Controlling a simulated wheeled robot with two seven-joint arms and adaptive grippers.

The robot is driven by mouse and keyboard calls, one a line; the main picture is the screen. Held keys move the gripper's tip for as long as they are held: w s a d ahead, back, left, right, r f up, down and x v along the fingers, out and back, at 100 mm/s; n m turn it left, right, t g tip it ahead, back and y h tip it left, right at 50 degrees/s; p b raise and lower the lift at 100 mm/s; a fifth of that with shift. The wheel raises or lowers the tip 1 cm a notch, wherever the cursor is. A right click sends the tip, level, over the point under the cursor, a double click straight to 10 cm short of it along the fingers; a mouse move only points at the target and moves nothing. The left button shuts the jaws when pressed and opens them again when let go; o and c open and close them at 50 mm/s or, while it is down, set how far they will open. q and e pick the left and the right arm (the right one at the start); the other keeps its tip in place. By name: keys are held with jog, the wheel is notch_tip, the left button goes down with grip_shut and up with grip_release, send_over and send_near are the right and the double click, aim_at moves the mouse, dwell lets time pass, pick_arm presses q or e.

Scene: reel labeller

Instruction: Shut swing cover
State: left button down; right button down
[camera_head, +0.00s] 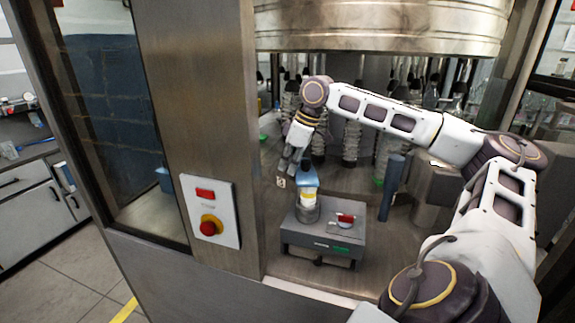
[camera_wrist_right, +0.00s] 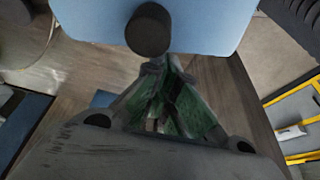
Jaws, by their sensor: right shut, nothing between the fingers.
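The reel labeller (camera_head: 320,238) is a dark grey box on the metal floor of the cabinet, with a red knob (camera_head: 345,219) on its top. A blue piece (camera_head: 308,176), which looks like the swing cover, stands up at its back above a yellow and white part (camera_head: 308,195). My right gripper (camera_head: 286,165) is shut and empty, just left of the blue piece. In the wrist view a blue panel (camera_wrist_right: 215,22) with a dark round knob (camera_wrist_right: 149,30) lies just beyond my shut fingertips (camera_wrist_right: 166,66). Whether they touch cannot be told. My left gripper is out of view.
A steel post with a red-button control panel (camera_head: 212,210) stands left of the opening. A dark cylinder (camera_head: 393,187) stands right of the labeller. Several ribbed hoses (camera_head: 350,140) are behind. A large steel drum (camera_head: 380,28) hangs above. Bare floor lies around the labeller.

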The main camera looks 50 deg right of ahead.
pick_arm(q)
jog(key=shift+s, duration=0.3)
pick_arm(e)
jog(key=shift+s, duration=0.35)
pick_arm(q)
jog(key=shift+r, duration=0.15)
pick_arm(e)
jog(key=shift+w, duration=0.1)
